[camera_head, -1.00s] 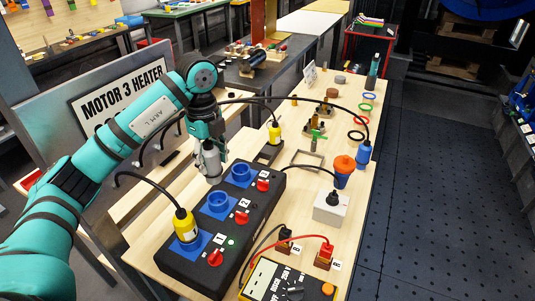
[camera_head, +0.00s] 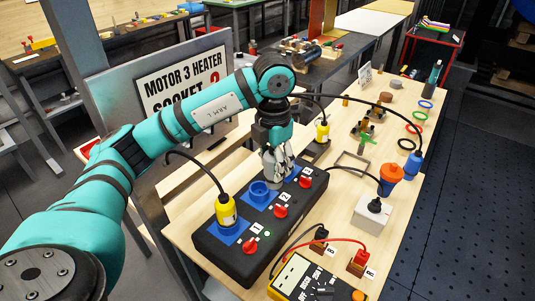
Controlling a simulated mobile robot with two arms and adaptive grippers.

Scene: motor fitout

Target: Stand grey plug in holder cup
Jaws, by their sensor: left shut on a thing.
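My left gripper (camera_head: 278,168) points down over the black socket panel (camera_head: 228,262), at the socket by switch 3, which it hides. It is shut on a light grey thing (camera_head: 276,164) that looks like the grey plug; fingers and plug are hard to tell apart. I cannot tell whether the plug touches the socket. An open blue round socket (camera_head: 259,191) shows by switch 2. A blue cup with an orange top (camera_head: 390,174) stands on the table right of the panel; I cannot tell whether it is the holder cup. My right gripper is not in view.
A yellow plug (camera_head: 226,212) sits in the socket by switch 1. Another yellow plug (camera_head: 322,131) stands behind. A blue plug (camera_head: 415,165), grey box (camera_head: 371,215) and yellow meter (camera_head: 291,278) stand on the bench. Black cables arch across the bench.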

